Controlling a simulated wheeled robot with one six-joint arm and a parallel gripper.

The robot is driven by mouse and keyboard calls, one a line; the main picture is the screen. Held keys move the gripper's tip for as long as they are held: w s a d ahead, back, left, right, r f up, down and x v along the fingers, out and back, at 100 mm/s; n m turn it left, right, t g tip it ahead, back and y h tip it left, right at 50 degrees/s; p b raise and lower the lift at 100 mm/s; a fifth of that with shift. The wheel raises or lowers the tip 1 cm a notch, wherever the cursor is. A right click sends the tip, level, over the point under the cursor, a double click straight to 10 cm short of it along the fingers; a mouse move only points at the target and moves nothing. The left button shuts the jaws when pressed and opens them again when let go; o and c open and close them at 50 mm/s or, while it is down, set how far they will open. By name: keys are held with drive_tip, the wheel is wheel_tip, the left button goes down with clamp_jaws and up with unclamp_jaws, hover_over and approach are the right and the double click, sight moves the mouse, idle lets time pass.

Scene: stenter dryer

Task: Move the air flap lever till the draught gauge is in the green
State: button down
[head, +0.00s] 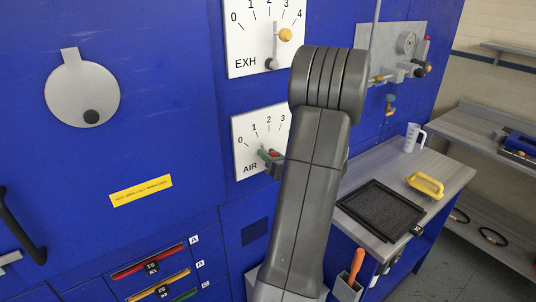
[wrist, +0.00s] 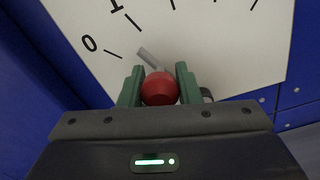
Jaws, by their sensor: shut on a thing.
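The air flap lever's red knob (wrist: 160,88) sits between the green fingers of my gripper (wrist: 159,84), which is shut on it. The lever's grey tip (wrist: 150,57) points between 0 and 1 on the white AIR plate (wrist: 225,35). In the head view my gripper (head: 271,157) is at the AIR plate (head: 247,130), partly hidden behind my arm. A small round gauge (head: 407,42) is on the grey panel at upper right; its needle and any green band are too small to read, and I cannot tell if it is the draught gauge.
The EXH plate (head: 245,35) with a yellow-knobbed lever (head: 285,35) is above the AIR plate. A bench (head: 450,170) at right carries a black tray (head: 381,211), a yellow handle-shaped object (head: 426,185) and a jug (head: 414,138). A black door handle (head: 22,226) is at left.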

drive_tip(key=shift+w+d+r+m, duration=0.1)
drive_tip(key=shift+w+d+m, duration=0.1)
drive_tip(key=shift+d+m, duration=0.1)
drive_tip(key=c, duration=1.1)
unclamp_jaws()
drive_tip(key=shift+o, duration=0.2)
drive_tip(key=shift+s, duration=0.1)
drive_tip(key=b+v, duration=0.3)
drive_tip(key=v, duration=1)
drive_tip(key=shift+s+d, duration=0.2)
drive_tip(key=shift+s, duration=0.1)
